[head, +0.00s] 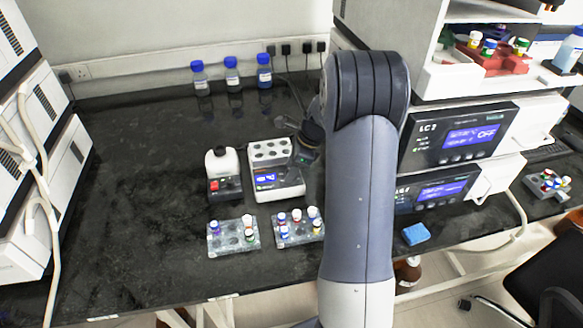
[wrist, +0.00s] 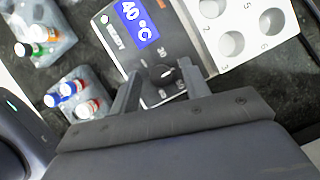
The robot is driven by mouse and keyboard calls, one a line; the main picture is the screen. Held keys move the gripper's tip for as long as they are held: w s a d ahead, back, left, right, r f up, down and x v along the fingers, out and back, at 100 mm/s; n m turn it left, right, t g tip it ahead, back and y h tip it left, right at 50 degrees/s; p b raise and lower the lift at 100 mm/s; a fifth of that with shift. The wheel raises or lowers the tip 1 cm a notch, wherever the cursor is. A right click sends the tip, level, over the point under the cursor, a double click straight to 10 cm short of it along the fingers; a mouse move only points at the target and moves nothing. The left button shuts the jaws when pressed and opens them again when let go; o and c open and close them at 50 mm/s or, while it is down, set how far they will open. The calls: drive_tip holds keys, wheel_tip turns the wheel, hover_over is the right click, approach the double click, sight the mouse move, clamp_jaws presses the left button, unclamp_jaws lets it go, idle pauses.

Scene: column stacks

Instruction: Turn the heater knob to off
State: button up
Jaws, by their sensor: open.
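The heater (head: 279,190) is a white block with round wells and a dark front panel, standing mid-bench. In the wrist view its blue display (wrist: 135,22) reads 40 °C. The small black heater knob (wrist: 168,76) sits on the panel below the display, with a marked dial around it. My gripper (wrist: 160,70) is open, with one finger on each side of the knob; I cannot tell if either touches it. In the head view my gripper (head: 304,152) is at the heater's right side, and the knob is hidden there.
Two vial racks (head: 233,237) (head: 299,231) are in front. Three blue-capped bottles (head: 232,72) stand at the back. Instrument stacks (head: 458,134) flank the bench. The left bench top is clear.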

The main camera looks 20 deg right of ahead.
clamp_jaws()
idle(0.5)
